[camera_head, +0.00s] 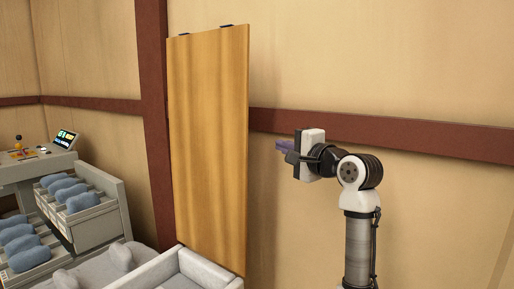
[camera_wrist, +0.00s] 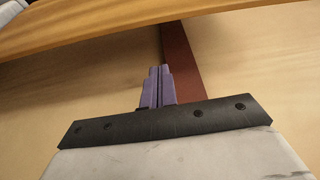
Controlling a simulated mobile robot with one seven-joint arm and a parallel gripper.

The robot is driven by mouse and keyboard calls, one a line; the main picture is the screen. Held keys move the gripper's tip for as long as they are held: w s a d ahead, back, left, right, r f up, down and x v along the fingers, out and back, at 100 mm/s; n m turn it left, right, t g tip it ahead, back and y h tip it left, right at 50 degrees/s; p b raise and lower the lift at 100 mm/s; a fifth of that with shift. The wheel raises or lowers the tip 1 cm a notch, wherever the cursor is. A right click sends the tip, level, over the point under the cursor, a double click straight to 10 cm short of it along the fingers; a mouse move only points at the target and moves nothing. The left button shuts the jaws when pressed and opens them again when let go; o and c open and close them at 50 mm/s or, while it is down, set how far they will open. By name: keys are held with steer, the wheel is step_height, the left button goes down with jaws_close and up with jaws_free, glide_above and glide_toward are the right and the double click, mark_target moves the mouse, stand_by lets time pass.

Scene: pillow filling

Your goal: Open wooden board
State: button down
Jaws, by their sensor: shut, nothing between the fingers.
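The wooden board (camera_head: 208,140) is a tall, upright, orange-brown panel in the head view, left of centre. It stands at an angle to the wall, with two dark fittings at its top edge. My gripper (camera_head: 279,146) is right of the board, at about its mid height, with purple fingers pointing left towards it. A gap shows between the fingertips and the board's right edge. In the wrist view the purple fingers (camera_wrist: 160,72) are together and empty. The board's edge (camera_wrist: 110,25) crosses the top of that view, beyond the fingertips.
A dark red rail (camera_head: 400,135) runs along the wooden wall behind my arm. Light grey bins (camera_head: 180,270) stand at the board's foot. Trays with grey-blue pillows (camera_head: 75,195) and a control console (camera_head: 40,160) are at the left. The space right of my arm looks clear.

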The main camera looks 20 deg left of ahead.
steer(key=w+a+p, duration=0.2)
steer(key=a+p, duration=0.2)
steer(key=a, duration=0.4)
steer(key=shift+w, duration=0.4)
steer(key=s+a+f+n+y+b, duration=0.1)
steer(key=s+a+n+b, duration=0.2)
steer(key=s, duration=0.9)
steer(key=shift+s+a+f+b, duration=0.15)
steer(key=shift+s+a+b, duration=0.3)
steer(key=shift+a, duration=0.3)
steer(key=shift+w, duration=0.1)
